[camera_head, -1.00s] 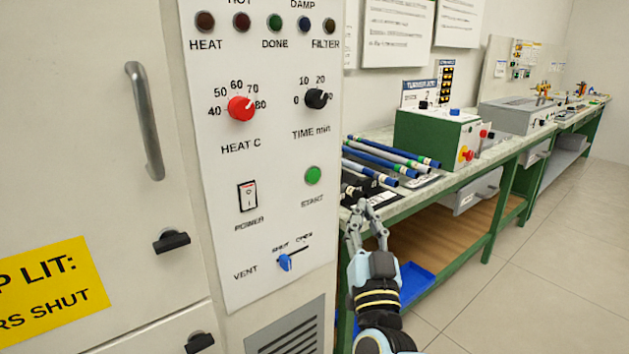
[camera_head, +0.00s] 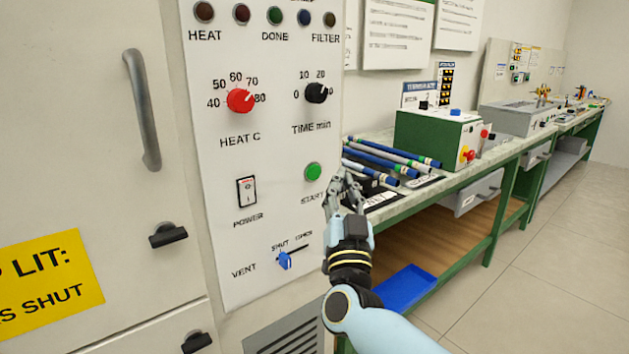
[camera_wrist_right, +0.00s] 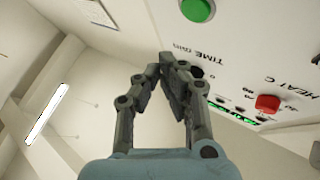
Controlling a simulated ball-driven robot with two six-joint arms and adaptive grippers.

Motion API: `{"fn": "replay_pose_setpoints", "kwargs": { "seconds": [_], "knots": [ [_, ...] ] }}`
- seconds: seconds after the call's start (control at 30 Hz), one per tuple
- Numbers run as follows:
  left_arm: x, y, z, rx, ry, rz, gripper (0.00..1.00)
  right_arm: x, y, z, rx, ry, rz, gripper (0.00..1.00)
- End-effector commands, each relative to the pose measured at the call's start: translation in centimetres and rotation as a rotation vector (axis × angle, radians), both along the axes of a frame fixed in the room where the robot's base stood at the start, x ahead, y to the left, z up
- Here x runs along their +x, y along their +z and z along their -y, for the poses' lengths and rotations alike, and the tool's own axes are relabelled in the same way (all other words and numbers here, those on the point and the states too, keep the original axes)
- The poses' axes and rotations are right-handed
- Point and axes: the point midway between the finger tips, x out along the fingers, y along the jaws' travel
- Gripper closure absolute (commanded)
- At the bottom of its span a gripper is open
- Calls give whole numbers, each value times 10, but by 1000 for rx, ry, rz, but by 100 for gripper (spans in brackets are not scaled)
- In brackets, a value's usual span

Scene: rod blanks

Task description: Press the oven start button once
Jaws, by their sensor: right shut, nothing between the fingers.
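The green START button (camera_head: 313,172) is on the white oven control panel (camera_head: 220,150), right of the POWER switch (camera_head: 246,191). My right gripper (camera_head: 342,176) is shut and empty. In the head view its fingertips appear just right of the button, over the panel's right edge. In the right wrist view the green button (camera_wrist_right: 197,9) is at the top, apart from the shut fingertips (camera_wrist_right: 160,65). No contact with the button shows. My left gripper is in neither view.
The panel also carries the red HEAT knob (camera_head: 239,99), the black TIME knob (camera_head: 316,92) and the blue VENT lever (camera_head: 285,260). A bench with several rods (camera_head: 385,157) and a green box (camera_head: 436,139) stands to the right. A blue tray (camera_head: 404,288) is below it.

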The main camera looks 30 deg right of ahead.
Motion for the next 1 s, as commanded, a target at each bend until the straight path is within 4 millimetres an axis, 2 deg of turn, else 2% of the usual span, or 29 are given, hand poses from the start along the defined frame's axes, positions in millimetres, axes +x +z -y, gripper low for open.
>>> {"fn": "replay_pose_setpoints", "kwargs": {
  "seconds": [0.1,0.4,1.0],
  "knots": [
    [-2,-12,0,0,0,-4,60,17,-3,-1,2,0,2,100],
    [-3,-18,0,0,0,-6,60,42,-1,-3,1,1,0,100],
    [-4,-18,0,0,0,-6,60,44,0,-4,1,1,0,100]
  ]
}}
